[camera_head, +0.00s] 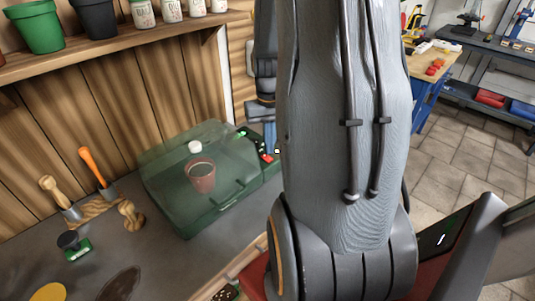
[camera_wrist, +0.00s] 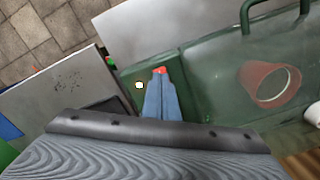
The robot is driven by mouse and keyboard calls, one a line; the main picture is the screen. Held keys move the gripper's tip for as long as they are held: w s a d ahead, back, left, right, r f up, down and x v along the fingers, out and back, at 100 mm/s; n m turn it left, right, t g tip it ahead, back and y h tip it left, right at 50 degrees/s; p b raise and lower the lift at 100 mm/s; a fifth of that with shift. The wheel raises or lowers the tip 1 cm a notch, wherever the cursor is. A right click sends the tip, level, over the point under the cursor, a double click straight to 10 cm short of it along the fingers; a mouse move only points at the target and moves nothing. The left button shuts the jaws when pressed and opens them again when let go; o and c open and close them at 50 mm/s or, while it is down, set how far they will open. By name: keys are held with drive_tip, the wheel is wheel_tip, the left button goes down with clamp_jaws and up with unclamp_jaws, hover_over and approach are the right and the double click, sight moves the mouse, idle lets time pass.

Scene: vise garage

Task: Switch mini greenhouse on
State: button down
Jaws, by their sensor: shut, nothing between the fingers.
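The mini greenhouse (camera_head: 165,178) is a green box with a clear green-tinted lid, standing on the grey bench. It also shows in the wrist view (camera_wrist: 215,65). A brown pot (camera_head: 201,178) and a white round thing (camera_head: 195,147) show through the lid. A dark green panel at its right end carries a red part (camera_head: 267,158) and a small pale light or button (camera_wrist: 139,85). My gripper (camera_wrist: 160,78) is shut and empty, its blue-grey fingertips right at the red part (camera_wrist: 160,70). I cannot tell whether they touch it. My arm hides some of the panel in the head view.
Garden hand tools (camera_head: 92,168) stand in a wooden holder left of the greenhouse. A stamp-like tool (camera_head: 72,243) lies nearer. A shelf (camera_head: 110,45) with pots runs above. Tiled floor (camera_head: 470,150) is open on the right, before a blue workbench (camera_head: 428,95).

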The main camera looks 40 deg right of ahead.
sight(269, 159)
wheel_tip(269, 159, up, 4)
drive_tip(key=p, duration=0.3)
drive_tip(key=shift+r, duration=0.15)
idle(0.5)
